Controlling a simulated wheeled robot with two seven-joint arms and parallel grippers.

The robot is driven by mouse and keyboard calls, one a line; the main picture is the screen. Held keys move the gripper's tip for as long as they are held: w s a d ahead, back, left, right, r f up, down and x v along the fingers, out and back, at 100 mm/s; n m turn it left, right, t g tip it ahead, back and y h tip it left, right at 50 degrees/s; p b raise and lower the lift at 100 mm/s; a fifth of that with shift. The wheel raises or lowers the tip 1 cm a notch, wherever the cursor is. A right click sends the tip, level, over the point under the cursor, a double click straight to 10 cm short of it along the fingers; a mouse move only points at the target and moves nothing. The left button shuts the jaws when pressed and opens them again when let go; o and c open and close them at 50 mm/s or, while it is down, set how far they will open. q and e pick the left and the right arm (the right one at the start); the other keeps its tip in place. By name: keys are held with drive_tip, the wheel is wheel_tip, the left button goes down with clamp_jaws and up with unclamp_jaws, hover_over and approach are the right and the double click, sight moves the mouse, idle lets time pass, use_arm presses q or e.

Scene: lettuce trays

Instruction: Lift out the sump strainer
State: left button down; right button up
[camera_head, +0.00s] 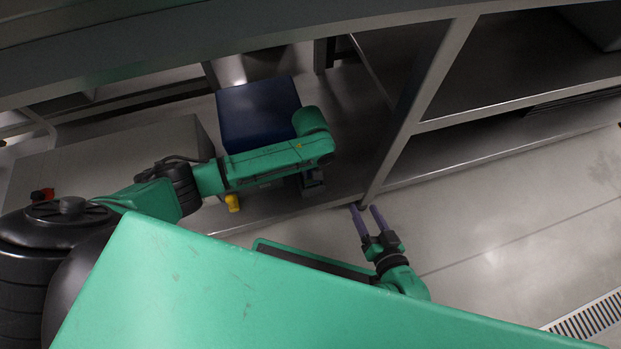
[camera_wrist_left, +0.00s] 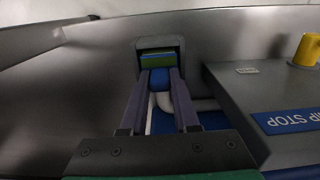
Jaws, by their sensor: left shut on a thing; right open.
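My left gripper (camera_wrist_left: 161,80) is shut on a small blue tab, which I take to be the strainer's grip (camera_wrist_left: 161,77), in the left wrist view. A green block (camera_wrist_left: 158,61) sits just beyond the tab, inside a grey square-mouthed housing (camera_wrist_left: 157,43). Whether the green block is joined to the tab is unclear. In the head view my left gripper (camera_head: 313,184) is low beside the blue box, mostly hidden under its own arm, and the tab cannot be seen. My right gripper (camera_head: 366,221) is open and empty, its purple fingers near a metal rack post.
A dark blue box (camera_head: 258,112) stands behind my left arm. A yellow knob (camera_wrist_left: 306,50) and a blue label ending in "IP STOP" (camera_wrist_left: 290,119) are on the right. A white curved pipe (camera_wrist_left: 156,112) runs below the tab. A metal rack post (camera_head: 419,105) stands near my right gripper.

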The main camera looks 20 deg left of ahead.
idle(0.5)
wheel_tip(320, 180, up, 8)
drive_tip(key=d+n+g+p, duration=0.1)
drive_tip(key=g+p, duration=0.1)
drive_tip(key=p, duration=0.5)
drive_tip(key=s+d+r+g+h+p, duration=0.25)
drive_tip(key=d+g+h+p, duration=0.2)
drive_tip(key=d, duration=0.35)
use_arm(q)
wheel_tip(320, 180, up, 26)
drive_tip(key=p, duration=0.7)
use_arm(e)
drive_tip(key=s+d+f+g+h, duration=0.1)
drive_tip(key=s+d+f+g, duration=0.1)
drive_tip(key=f, duration=0.3)
drive_tip(key=s+d+f+g+h, duration=0.1)
drive_tip(key=s+d+f+g, duration=0.1)
drive_tip(key=d+f, duration=0.3)
drive_tip(key=shift+s+d+f+m, duration=0.15)
drive_tip(key=shift+s+f+m, duration=0.15)
drive_tip(key=shift+s, duration=0.1)
